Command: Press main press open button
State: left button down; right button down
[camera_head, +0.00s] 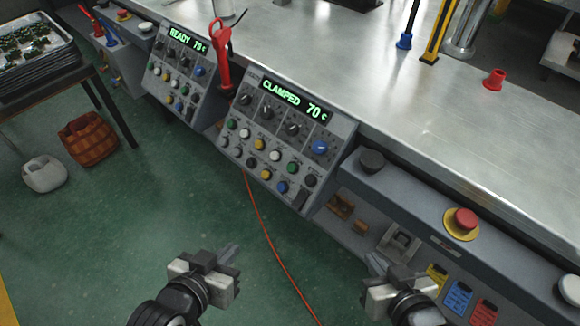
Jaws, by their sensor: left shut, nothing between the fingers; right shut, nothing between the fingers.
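The nearer control panel (296,118) is on the front of the steel bench, with a green display (294,102) reading "CLAMPED 70 c". Below the display are knobs and rows of white, green, yellow, blue and black buttons (262,158). The button labels are too small to read, so I cannot tell which one is the press open button. My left gripper (232,252) is shut and empty, below the panel and apart from it. My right gripper (374,262) is shut and empty, below and right of the panel, near the bench's lower front.
A second panel (182,72) reading "READY 70 c" is further left. A red-handled tool (221,62) stands between the panels. A red emergency button (465,219) is on the bench front at right. An orange cable (272,245) hangs to the floor. Baskets (89,139) stand at left.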

aim_at(291, 168)
jog(key=u, duration=1.75)
jog(key=k, duration=0.35)
jog(key=z, duration=1.75)
